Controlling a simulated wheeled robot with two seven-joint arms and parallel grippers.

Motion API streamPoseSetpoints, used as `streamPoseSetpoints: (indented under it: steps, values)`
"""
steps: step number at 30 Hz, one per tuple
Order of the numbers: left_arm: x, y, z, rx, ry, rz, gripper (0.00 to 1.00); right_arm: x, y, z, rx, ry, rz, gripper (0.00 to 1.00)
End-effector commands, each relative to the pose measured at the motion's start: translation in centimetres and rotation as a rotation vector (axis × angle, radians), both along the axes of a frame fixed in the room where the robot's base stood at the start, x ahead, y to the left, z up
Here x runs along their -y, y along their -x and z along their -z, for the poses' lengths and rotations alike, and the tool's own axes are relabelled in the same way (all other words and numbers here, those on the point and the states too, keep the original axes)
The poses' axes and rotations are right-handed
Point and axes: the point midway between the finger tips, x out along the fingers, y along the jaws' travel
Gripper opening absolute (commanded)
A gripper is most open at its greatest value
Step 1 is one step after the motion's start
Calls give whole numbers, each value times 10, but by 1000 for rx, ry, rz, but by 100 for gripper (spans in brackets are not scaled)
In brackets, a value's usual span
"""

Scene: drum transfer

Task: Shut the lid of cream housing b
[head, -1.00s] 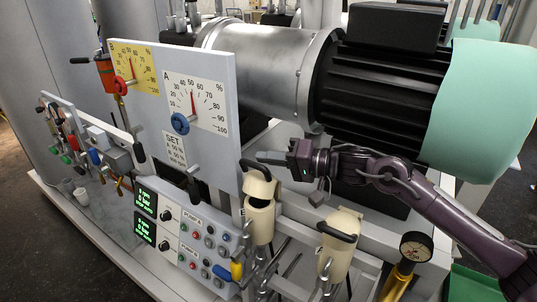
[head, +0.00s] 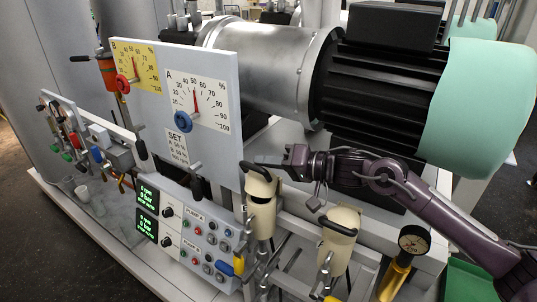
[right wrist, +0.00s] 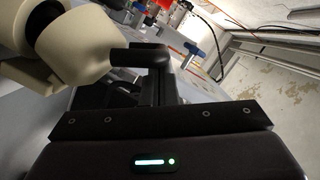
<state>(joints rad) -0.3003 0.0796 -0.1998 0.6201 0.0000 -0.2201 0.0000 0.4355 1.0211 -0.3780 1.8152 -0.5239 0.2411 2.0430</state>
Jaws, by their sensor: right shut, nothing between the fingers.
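Two cream housings stand at the front of the rig. The left one (head: 262,187) has a dark gap below its top, so its lid looks raised. The right one (head: 341,218) has a black loop handle. A small letter plate beside the left housing is too small to read surely, so I cannot tell which is b. My right gripper (head: 272,164) is shut and empty at the top of the left housing. In the right wrist view the shut fingers (right wrist: 143,57) are close beside a cream housing (right wrist: 80,50) with a dark part; contact is unclear. My left gripper is not in view.
A grey gauge panel (head: 222,151) stands just left of the left housing, with a pump control box (head: 190,225) below. A big motor (head: 385,90) is behind my right arm. A pressure gauge (head: 413,241) stands to the right of the housings.

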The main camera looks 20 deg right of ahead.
Motion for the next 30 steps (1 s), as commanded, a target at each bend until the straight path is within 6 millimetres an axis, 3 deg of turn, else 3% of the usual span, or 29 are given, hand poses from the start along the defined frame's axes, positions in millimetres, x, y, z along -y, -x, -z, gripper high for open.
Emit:
streamPoseSetpoints:
  steps: [15, 30]
  values:
    - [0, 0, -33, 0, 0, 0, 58, -22, 17, 25, 39, 51, -1, 0]
    - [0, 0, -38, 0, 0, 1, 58, -26, 20, 35, 41, 53, -1, 0]
